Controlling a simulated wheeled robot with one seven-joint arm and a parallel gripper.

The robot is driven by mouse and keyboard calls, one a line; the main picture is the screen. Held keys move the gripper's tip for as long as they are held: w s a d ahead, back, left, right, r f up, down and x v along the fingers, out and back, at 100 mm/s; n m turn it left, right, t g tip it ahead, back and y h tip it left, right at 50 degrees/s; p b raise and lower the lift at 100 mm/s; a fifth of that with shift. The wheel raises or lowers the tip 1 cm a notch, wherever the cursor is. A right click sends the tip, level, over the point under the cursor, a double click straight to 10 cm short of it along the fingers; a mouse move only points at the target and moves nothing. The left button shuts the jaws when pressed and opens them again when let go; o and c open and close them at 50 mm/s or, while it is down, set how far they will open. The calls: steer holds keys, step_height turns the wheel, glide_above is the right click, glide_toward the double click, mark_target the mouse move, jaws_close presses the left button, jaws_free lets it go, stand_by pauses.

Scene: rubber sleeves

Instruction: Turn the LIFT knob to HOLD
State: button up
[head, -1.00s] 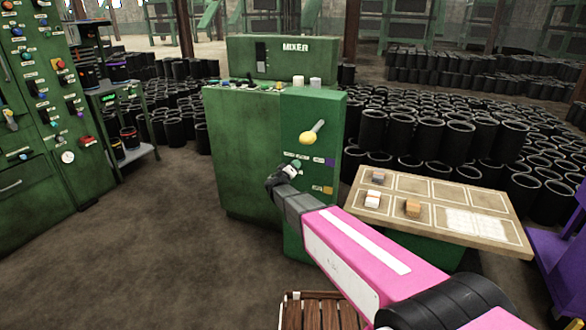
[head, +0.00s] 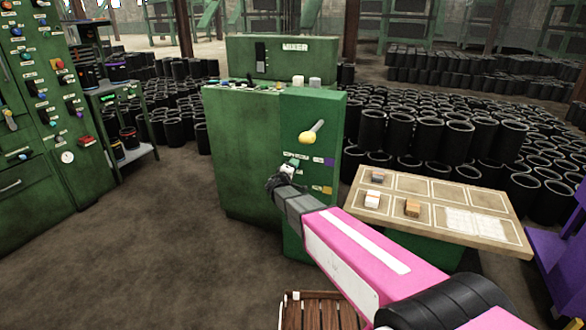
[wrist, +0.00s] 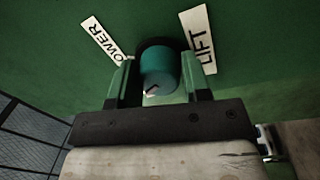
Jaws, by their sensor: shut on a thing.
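The teal-green LIFT knob (wrist: 160,68) sits on the green mixer panel. In the wrist view my gripper (wrist: 158,80) is shut on it, with one finger at each side. A small pale mark shows on the knob's near face. A white LIFT label (wrist: 199,40) is to its upper right, and a partly covered label reading "OWER" (wrist: 106,40) is to its upper left. I cannot see a HOLD label. In the head view my gripper (head: 287,172) is at the front of the mixer cabinet (head: 240,150), and the knob (head: 295,162) is only partly visible there.
A yellow-tipped lever (head: 308,137) sticks out above my gripper. A purple (head: 329,162) and an orange control (head: 327,190) are right of it. A board with small blocks (head: 440,190) stands to the right. Open floor (head: 150,240) lies left.

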steer(key=o, duration=0.9)
steer(key=v, duration=1.1)
steer(key=shift+f, duration=0.1)
steer(key=s+d+f+m+g+h, duration=0.1)
steer(key=s+d+f+m+g, duration=0.15)
steer(key=d, duration=0.45)
steer(key=s+d+f+m+g+h, duration=0.1)
steer(key=s+d+m+g, duration=0.2)
steer(key=d, duration=0.4)
steer(key=s+d+f+m+g, duration=0.1)
steer(key=s+d+g, duration=0.2)
steer(key=d+g, duration=0.35)
steer(key=s+d+f+m+g+y, duration=0.1)
steer(key=s+d+y, duration=0.1)
steer(key=s, duration=0.3)
steer(key=s+d+f+m+g+y, duration=0.1)
steer(key=s+d+g+y, duration=0.1)
steer(key=s+y, duration=0.2)
steer(key=s+d+f+m+g+y, duration=0.1)
steer(key=s+d+m+g+y, duration=0.1)
steer(key=s, duration=0.4)
steer(key=shift+s+d+y, duration=0.25)
steer(key=shift+d+y, duration=0.2)
steer(key=shift+y, duration=0.05)
